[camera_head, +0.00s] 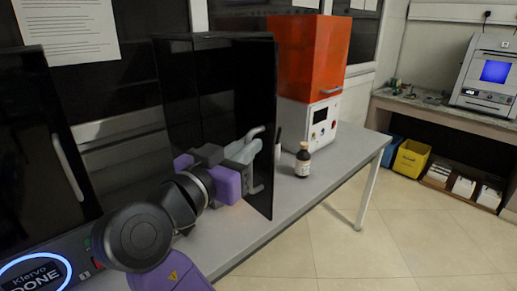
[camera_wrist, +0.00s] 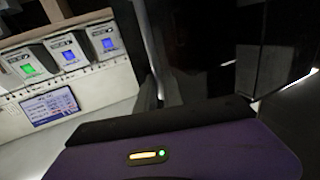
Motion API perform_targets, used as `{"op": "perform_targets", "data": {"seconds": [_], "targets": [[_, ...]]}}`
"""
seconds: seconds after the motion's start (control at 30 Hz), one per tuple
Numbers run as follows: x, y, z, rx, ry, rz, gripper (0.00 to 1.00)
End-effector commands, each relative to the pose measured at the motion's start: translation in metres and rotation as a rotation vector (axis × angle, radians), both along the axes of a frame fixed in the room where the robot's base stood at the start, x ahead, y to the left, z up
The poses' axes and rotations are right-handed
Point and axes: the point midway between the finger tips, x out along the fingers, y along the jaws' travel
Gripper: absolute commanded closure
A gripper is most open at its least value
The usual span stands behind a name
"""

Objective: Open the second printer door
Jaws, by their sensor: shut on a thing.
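The second printer's door (camera_head: 235,85) is a tall black glossy panel in the middle of the head view. Its right edge reaches over the table towards the front, so it looks swung out at an angle. A curved grey handle (camera_head: 259,187) is on it near that edge. My gripper (camera_head: 246,150), purple with grey fingers, is at the handle and shut on it; the fingers partly hide the handle. In the wrist view the black panel (camera_wrist: 215,50) fills the upper right, and the grip is hard to make out. The arm hides the second printer's lower front.
The first printer (camera_head: 45,170) stands at the left, its display reading DONE. A brown bottle (camera_head: 303,160) and a white machine with an orange hood (camera_head: 310,60) stand right of the door. Floor is clear before the table (camera_head: 345,155). Devices with lit screens (camera_wrist: 70,50) show in the wrist view.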

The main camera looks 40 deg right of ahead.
Motion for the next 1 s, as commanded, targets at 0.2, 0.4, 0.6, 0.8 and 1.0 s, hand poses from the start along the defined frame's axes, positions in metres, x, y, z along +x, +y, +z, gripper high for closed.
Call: {"op": "perform_targets", "data": {"seconds": [0.2, 0.4, 0.6, 0.8, 1.0], "targets": [[0.0079, 0.0073, -0.0008, -0.003, 0.006, 0.021, 1.0], [0.0077, 0.0062, -0.0014, -0.004, 0.007, 0.018, 1.0], [0.0069, 0.0053, -0.0019, -0.003, 0.008, 0.015, 0.74], [0.0053, 0.0044, -0.0017, -0.001, 0.006, 0.011, 0.68], [0.0038, 0.0079, -0.0019, -0.001, 0.005, 0.011, 0.68]]}}
